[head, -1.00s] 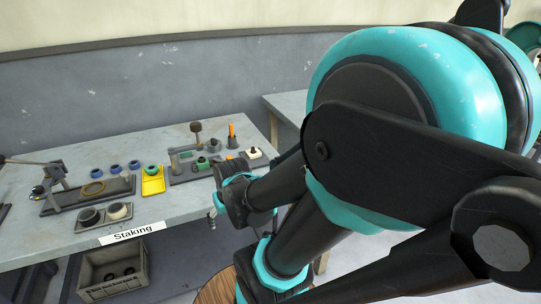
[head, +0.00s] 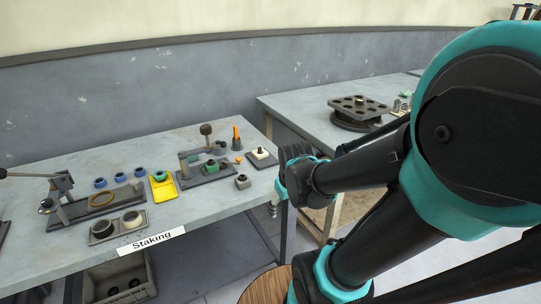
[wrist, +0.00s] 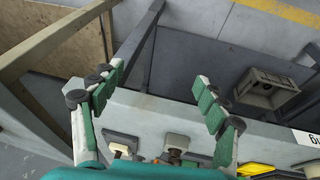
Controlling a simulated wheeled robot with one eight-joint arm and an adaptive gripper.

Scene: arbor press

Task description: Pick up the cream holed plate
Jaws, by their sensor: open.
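The cream plate (head: 260,153) lies on a dark base at the right end of the staking table, with a dark peg standing up through its middle. In the wrist view a cream piece (wrist: 118,150) that looks like the same plate shows at the bottom left, partly cut off by my gripper's body. My gripper (head: 274,207) hangs just off the table's right front corner, in front of and to the right of the plate, apart from it. In the wrist view my gripper (wrist: 160,95) has its fingers wide apart with nothing between them.
A second table (head: 300,105) with a round holed fixture (head: 358,110) stands behind right. A crate (head: 120,285) sits below.

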